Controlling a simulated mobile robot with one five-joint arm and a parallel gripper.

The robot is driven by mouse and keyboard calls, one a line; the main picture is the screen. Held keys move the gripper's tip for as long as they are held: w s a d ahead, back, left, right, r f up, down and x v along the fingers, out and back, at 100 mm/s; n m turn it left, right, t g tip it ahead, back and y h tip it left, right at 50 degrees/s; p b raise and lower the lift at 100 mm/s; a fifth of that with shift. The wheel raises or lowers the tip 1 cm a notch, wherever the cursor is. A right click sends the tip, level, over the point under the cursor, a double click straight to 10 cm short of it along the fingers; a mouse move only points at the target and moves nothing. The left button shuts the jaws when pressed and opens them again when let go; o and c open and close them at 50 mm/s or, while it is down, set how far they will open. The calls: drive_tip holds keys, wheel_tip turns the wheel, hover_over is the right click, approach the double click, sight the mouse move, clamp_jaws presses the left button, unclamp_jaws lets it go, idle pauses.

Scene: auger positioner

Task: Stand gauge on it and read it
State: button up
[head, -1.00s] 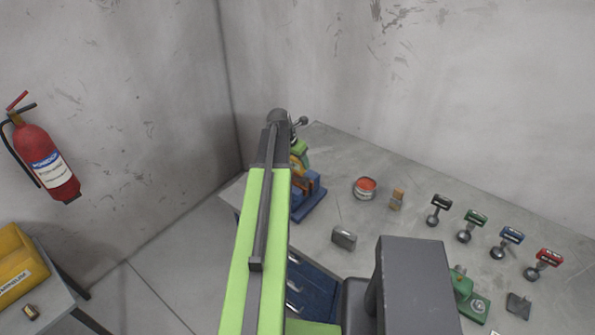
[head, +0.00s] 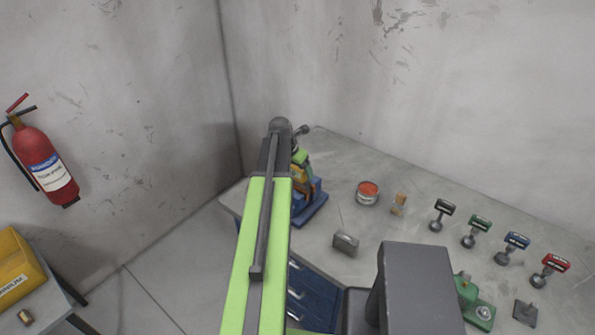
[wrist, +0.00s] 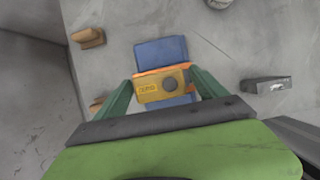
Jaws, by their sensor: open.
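A blue-based device (head: 310,207) with yellow-orange upper parts stands at the left end of the workbench, partly hidden by my arm. In the wrist view its blue part (wrist: 161,52) lies behind a yellow box (wrist: 152,88) with a small lettered label and a dark round spot. I cannot tell whether this yellow box is the gauge or part of the device. My gripper (wrist: 161,80) is open, with one green finger on each side of the yellow box. Contact with the fingers cannot be made out. No readable value shows.
On the bench are a grey block (head: 345,243), a round tin with red contents (head: 367,193), a small brown piece (head: 399,203), several colour-tagged knobs (head: 474,231) and a green device (head: 477,306). Walls close off the back and left.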

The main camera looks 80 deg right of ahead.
drive_tip(key=p+v, duration=1.1)
drive_tip(key=v, duration=0.1)
drive_tip(key=shift+r, duration=0.1)
